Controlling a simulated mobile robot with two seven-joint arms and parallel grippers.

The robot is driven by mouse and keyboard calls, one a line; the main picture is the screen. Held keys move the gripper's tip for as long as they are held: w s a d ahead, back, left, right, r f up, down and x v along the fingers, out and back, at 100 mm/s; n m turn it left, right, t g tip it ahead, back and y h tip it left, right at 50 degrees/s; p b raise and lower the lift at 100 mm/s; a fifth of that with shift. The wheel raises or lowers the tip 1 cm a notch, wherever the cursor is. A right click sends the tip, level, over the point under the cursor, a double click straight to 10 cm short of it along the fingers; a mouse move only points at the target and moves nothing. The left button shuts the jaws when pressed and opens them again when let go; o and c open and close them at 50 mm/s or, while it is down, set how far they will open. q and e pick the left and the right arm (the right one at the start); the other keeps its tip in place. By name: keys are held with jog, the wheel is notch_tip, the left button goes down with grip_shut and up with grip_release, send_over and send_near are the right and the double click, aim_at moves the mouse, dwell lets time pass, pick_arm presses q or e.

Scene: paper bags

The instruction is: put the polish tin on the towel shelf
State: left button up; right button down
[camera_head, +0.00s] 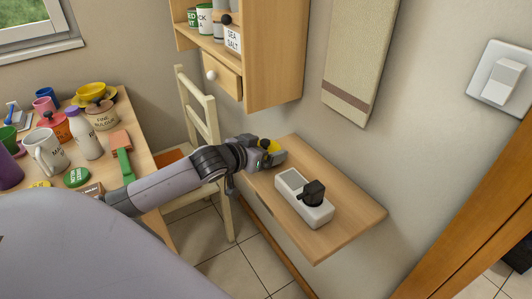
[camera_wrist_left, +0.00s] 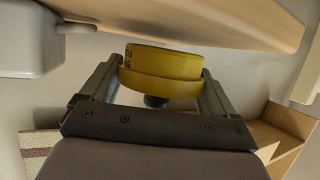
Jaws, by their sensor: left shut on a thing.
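The yellow polish tin (camera_wrist_left: 162,70) is between the two fingers of my left gripper (camera_wrist_left: 158,82), which is shut on it. In the head view the tin (camera_head: 271,146) shows only in part, behind the fingers of the left gripper (camera_head: 270,153). The gripper is at the far left end of the wooden wall shelf (camera_head: 335,232), below the hanging towel (camera_head: 357,55). In the wrist view the shelf (camera_wrist_left: 240,22) is close to the tin, and I cannot tell whether they touch. My right gripper is not in view.
A white device with a black plug (camera_head: 303,200) stands mid-shelf, right of the gripper. A wooden wall cabinet (camera_head: 272,60) hangs above left. A chair (camera_head: 212,120) stands beside the crowded table (camera_head: 135,150). The shelf's near right end is clear.

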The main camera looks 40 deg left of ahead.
pick_arm(q)
jog(key=shift+w+f, duration=0.15)
jog(key=shift+f, duration=0.45)
jog(key=o, duration=0.8)
jog(key=shift+f, duration=0.1)
jog(key=shift+p+v, duration=0.6)
jog(key=shift+v, duration=5.45)
jog(key=shift+d, duration=0.1)
